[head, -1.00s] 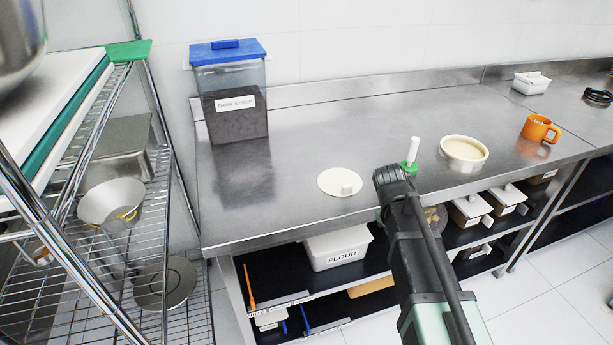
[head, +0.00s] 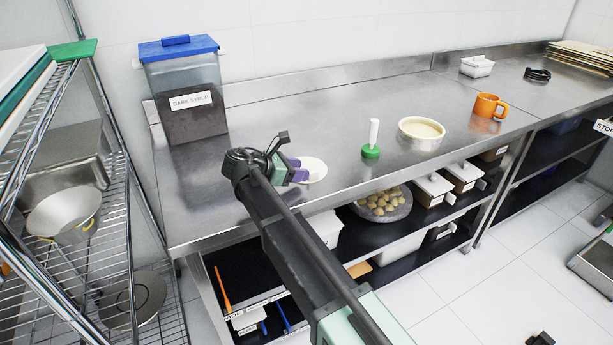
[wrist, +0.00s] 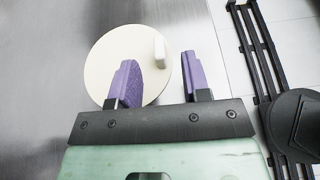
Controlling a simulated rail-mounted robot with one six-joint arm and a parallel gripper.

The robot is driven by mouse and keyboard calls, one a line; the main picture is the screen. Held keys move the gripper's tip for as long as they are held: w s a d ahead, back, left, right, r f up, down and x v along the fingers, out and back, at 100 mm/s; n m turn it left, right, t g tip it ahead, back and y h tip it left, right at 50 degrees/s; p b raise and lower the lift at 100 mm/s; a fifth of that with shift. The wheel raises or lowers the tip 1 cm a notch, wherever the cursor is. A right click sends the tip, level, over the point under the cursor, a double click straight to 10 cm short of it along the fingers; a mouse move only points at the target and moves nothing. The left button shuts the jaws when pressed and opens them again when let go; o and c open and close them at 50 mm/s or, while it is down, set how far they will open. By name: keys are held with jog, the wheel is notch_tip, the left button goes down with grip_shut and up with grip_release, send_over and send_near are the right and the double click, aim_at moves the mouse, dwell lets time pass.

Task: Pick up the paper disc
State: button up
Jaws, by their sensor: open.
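The paper disc (wrist: 106,62) is a flat cream circle lying on the steel worktop, with a small white block-like tab (wrist: 159,51) standing near its right edge in the wrist view. In the head view the disc (head: 314,168) is partly hidden behind my gripper (head: 298,171). My gripper also shows in the wrist view (wrist: 158,78), with its two purple fingers open and empty. The left finger overlaps the disc in the picture, and the right finger lies just past its right edge. The tab appears ahead of the gap between the fingers. I cannot tell the height above the disc.
A dark syrup bin (head: 185,95) with a blue lid stands at the worktop's back left. A green-based white stick (head: 371,140), a cream bowl (head: 421,134) and an orange mug (head: 488,107) stand to the right. A wire rack (head: 75,240) is at the left.

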aim_at(314, 171)
jog(key=b+x, duration=0.2)
jog(key=x, duration=0.3)
jog(key=shift+f, duration=0.2)
jog(key=shift+w+d, duration=0.1)
jog(key=shift+w, duration=0.05)
jog(key=shift+r, duration=0.1)
grip_shut()
jog(key=shift+r, duration=0.1)
notch_tip(314, 171, up, 20)
jog(key=p, duration=2)
